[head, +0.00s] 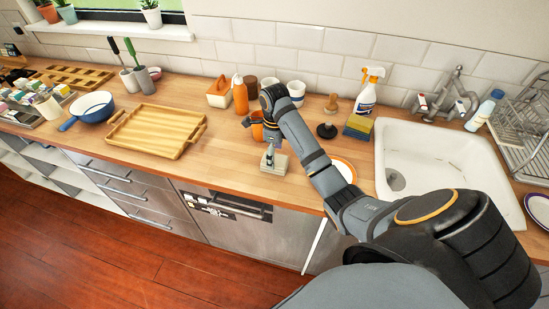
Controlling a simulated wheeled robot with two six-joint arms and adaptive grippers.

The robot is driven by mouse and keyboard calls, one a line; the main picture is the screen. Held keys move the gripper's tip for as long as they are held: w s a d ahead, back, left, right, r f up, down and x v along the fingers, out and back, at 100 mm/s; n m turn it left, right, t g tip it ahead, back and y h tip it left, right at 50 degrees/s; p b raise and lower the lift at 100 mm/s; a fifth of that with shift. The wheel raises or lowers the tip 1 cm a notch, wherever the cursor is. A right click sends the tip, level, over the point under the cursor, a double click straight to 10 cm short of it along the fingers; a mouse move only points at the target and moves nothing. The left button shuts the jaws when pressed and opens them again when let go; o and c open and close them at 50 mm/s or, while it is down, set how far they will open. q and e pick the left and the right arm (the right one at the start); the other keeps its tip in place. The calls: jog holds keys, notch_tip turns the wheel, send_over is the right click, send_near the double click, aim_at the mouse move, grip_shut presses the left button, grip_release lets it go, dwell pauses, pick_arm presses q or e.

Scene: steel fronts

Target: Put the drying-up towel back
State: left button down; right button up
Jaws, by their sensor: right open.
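A small pale grey-beige folded item (280,166), which looks like the towel, lies near the counter's front edge. My right gripper (269,155) points down at it from above. The gripper is open; its fingertips are small here, and I cannot tell whether they touch the item. My right arm comes in from the lower right and hides part of the counter. A steel appliance front with a horizontal bar handle (237,207) is below the counter, left of the item. No cloth shows on that handle. My left gripper is not in view.
A wooden tray (152,133) lies to the left. An orange-rimmed plate (345,168) and the sink (440,140) are right. Counter between tray and gripper is clear.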

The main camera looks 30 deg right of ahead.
notch_tip(320, 180, up, 9)
jog(key=p, duration=0.8)
jog(key=shift+r+p, duration=0.15)
jog(key=shift+p, duration=0.15)
